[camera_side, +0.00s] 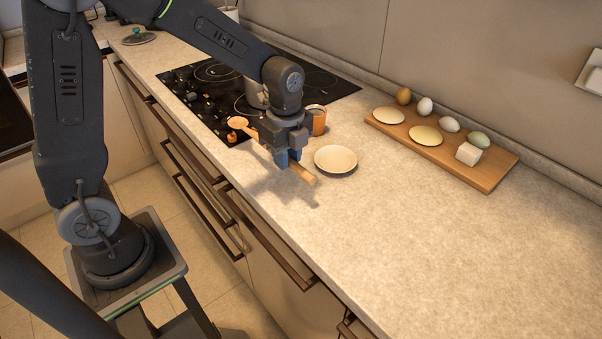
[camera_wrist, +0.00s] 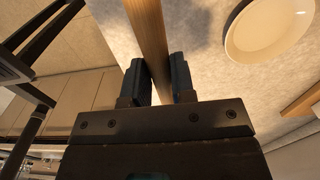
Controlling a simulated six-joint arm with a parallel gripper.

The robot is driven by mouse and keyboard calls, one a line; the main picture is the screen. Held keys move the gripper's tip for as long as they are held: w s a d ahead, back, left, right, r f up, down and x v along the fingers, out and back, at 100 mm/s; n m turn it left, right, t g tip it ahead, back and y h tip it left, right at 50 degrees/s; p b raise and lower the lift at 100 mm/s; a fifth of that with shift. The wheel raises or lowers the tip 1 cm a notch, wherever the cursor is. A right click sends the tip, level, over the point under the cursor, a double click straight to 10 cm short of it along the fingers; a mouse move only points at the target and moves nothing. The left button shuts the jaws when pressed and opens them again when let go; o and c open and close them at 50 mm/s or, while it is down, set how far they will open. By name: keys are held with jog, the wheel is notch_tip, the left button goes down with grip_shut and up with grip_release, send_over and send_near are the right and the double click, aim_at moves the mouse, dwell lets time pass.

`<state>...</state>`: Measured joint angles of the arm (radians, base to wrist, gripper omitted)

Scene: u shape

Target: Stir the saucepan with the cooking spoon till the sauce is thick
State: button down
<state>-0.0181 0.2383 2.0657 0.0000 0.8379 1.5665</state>
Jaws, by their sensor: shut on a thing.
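A wooden cooking spoon (camera_side: 303,174) is held in my gripper (camera_side: 288,157), which is shut on its handle. The spoon's bowl end (camera_side: 238,122) points to the left over the hob, and the handle end reaches to the right, above the counter. The spoon handle (camera_wrist: 149,40) also shows in the wrist view, between the two fingers of my gripper (camera_wrist: 160,82). A saucepan (camera_side: 257,95) stands on the black hob, largely hidden behind my arm. Its contents cannot be seen.
A cream plate (camera_side: 336,160) lies on the counter to the right of my gripper. An orange-brown cup (camera_side: 318,121) stands by the hob (camera_side: 335,86). A wooden board (camera_side: 487,178) with eggs, small dishes and a white block lies at the back. The right counter is clear.

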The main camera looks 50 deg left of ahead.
jog(key=s+a+r, duration=0.2)
jog(key=a+r, duration=0.3)
jog(key=a, duration=0.3)
jog(key=w+a+r+n+t+h, duration=0.2)
jog(key=w+a+r+t+h, duration=0.1)
jog(key=w+r, duration=0.3)
jog(key=w+a+r+n+t+h, duration=0.25)
jog(key=w+a+r, duration=0.2)
jog(key=w, duration=0.45)
jog(key=w+a+r+t+h, duration=0.45)
jog(key=a+r, duration=0.55)
jog(key=r, duration=0.3)
jog(key=shift+d+f+y, duration=0.5)
jog(key=shift+d+f, duration=2.2)
jog(key=shift+f, duration=0.45)
jog(key=a+f, duration=0.5)
jog(key=f, duration=0.3)
jog(key=shift+w+a+f+t, duration=0.15)
jog(key=shift+a+f+t, duration=0.1)
jog(key=shift+f+t, duration=0.15)
jog(key=shift+n, duration=0.25)
jog(key=shift+d, duration=0.15)
